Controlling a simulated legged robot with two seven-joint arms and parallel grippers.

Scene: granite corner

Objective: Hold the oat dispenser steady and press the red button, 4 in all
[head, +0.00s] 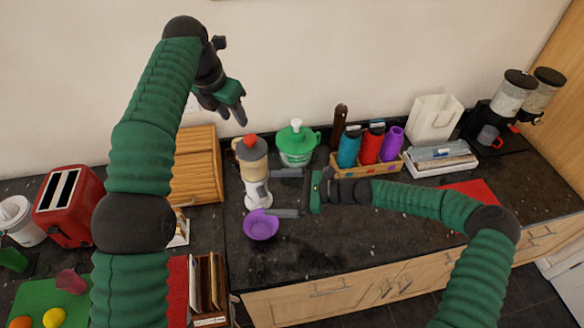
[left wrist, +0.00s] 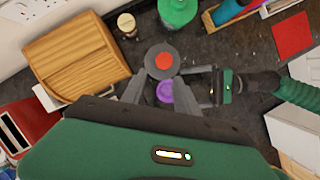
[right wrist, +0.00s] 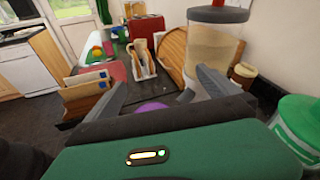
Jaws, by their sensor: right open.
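The oat dispenser (head: 257,192) stands upright on the dark counter, with a clear oat-filled body and a red button (head: 249,140) on top. A purple bowl (head: 261,228) sits in front of its base. My right gripper (head: 272,193) is open and empty, right of the dispenser. Its far finger overlaps the dispenser (right wrist: 212,45) in the right wrist view; I cannot tell whether they touch.
A green canister (head: 297,148) stands behind my right gripper. A wooden bread box (head: 196,165) is left of the dispenser, with a red toaster (head: 70,205) farther left. Several bottles stand in a wooden caddy (head: 352,170). The counter front right of the bowl is clear.

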